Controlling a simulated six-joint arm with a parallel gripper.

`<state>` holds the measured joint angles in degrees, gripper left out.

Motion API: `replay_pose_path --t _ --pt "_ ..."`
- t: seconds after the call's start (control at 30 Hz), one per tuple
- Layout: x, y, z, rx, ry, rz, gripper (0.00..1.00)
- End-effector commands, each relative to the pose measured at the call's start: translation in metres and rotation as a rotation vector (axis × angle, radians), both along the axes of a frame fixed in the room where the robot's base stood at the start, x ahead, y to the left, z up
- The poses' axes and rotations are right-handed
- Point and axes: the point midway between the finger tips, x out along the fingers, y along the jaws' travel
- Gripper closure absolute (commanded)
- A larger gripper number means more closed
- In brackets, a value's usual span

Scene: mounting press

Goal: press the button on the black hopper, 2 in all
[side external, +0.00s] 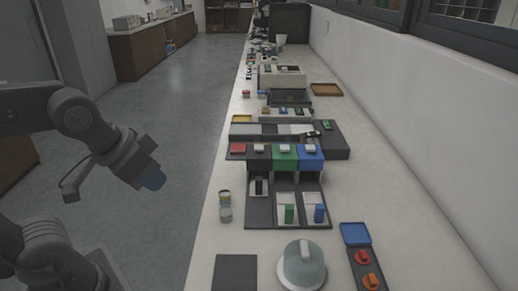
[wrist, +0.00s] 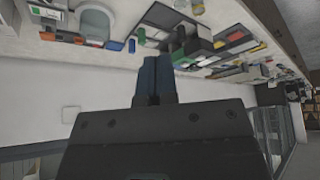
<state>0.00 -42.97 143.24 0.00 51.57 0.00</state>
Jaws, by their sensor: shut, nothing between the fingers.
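The black hopper (side external: 259,156) stands in a row with a green hopper (side external: 284,160) and a blue hopper (side external: 310,160) on the bench. A pale button (side external: 259,148) sits on top of it. Below it, in the tray in front, is a small dark piece with white (side external: 259,186). My gripper (side external: 153,180) has blue fingertips and hangs over the floor to the left of the bench, well apart from the hoppers. In the wrist view, my gripper (wrist: 157,73) is shut and empty. The black hopper is hard to pick out there.
A red button (side external: 237,148) is left of the black hopper. The space between gripper and bench looks clear.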

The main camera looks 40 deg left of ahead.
Motion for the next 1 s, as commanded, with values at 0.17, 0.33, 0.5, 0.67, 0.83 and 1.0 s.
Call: replay_pose_path --t 0.17,0.33,0.5,0.67,0.83,1.0 --pt "0.000 0.000 0.000 0.000 0.000 0.000 1.00" --pt "0.000 0.000 0.000 0.000 0.000 0.000 1.00" --pt "0.000 0.000 0.000 0.000 0.000 0.000 1.00" --pt "0.007 -0.001 0.003 -0.028 -0.002 0.031 1.00" --pt "0.044 -0.005 0.017 -0.174 -0.010 0.193 1.00" --pt "0.107 -0.004 0.033 -0.409 -0.018 0.467 1.00"
